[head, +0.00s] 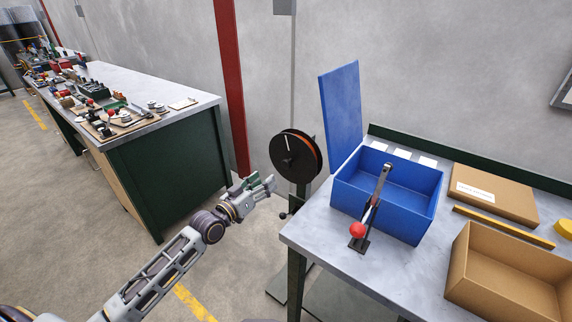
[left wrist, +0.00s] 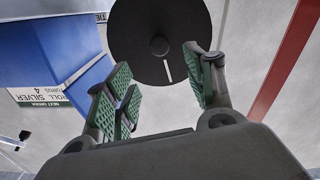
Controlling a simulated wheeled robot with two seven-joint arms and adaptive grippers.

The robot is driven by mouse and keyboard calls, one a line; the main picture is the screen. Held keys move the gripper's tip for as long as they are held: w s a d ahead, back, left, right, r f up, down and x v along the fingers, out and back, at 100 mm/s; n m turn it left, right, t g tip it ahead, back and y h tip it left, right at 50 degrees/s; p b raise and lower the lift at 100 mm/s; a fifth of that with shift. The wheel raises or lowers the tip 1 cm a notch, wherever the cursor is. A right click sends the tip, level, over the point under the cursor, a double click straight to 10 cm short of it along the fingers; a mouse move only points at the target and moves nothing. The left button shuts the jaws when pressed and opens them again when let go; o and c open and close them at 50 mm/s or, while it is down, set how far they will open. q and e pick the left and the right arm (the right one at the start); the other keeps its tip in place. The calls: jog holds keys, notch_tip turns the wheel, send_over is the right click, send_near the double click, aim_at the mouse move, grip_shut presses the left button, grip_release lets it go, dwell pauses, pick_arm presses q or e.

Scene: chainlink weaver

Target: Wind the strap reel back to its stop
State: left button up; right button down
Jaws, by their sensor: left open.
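The strap reel (head: 287,150) is a black disc with a white mark near its top and an orange strap edge behind, standing left of the workbench in the head view. In the left wrist view the reel (left wrist: 130,30) shows as a dark disc with a central hub and a white mark below the hub. My left gripper (head: 268,183) is just below and left of the reel in the head view. Its green-padded fingers (left wrist: 165,88) are spread apart with nothing between them, and the disc lies beyond them. My right gripper does not show.
The workbench (head: 310,240) holds a blue open box (head: 430,210), a red-knobbed lever (head: 358,231), a closed carton (head: 490,192) and an open carton (head: 480,245). A blue panel (head: 341,115) stands behind. A cluttered side bench (head: 185,115) is left. Floor between the benches is clear.

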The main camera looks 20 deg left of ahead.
aim_at(285, 164)
pick_arm(q)
jog(key=shift+b+x, duration=0.3)
jog(key=shift+x, duration=6.4)
grip_shut()
